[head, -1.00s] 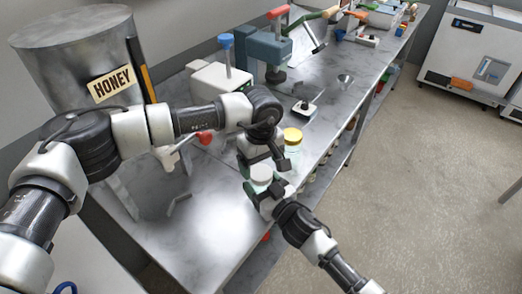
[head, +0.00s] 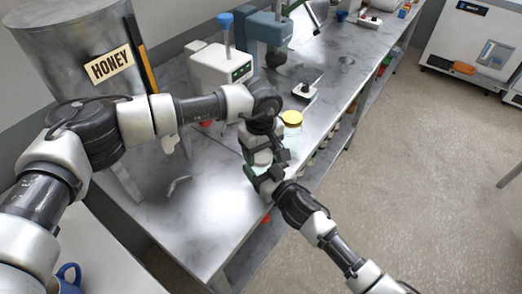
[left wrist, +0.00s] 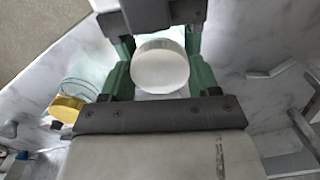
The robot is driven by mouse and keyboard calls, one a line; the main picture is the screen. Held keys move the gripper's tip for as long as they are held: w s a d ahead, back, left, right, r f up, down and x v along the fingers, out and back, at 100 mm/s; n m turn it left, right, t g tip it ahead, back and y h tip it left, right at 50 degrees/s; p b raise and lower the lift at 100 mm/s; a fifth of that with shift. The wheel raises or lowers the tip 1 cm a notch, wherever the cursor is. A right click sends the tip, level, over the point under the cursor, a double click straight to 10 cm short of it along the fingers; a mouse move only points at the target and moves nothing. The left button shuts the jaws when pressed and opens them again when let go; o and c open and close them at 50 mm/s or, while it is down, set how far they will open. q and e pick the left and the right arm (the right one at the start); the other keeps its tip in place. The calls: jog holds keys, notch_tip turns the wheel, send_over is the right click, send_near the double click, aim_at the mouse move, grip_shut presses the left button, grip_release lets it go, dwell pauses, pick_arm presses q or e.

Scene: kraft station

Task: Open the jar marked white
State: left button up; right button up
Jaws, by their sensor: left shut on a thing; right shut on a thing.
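The white-lidded jar shows in the left wrist view as a round white lid (left wrist: 160,68) between the green fingers of my left gripper (left wrist: 160,82). My left gripper also shows in the head view (head: 266,158), pointing down over the jar and shut on the lid. My right gripper (head: 262,174) comes in from the lower right, just below the left one, and is shut on the jar's body. The grippers mostly hide the jar in the head view. I cannot tell whether the lid has turned.
A yellow-lidded glass jar (head: 292,118) stands just behind, near the bench's edge. A grey metal honey tank (head: 75,50) is at the left, with a white machine (head: 215,68) behind. A small bent metal piece (head: 178,184) lies on the bench.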

pick_arm(q)
jog(key=n, duration=1)
jog(key=o, duration=1)
jog(key=shift+r, duration=0.15)
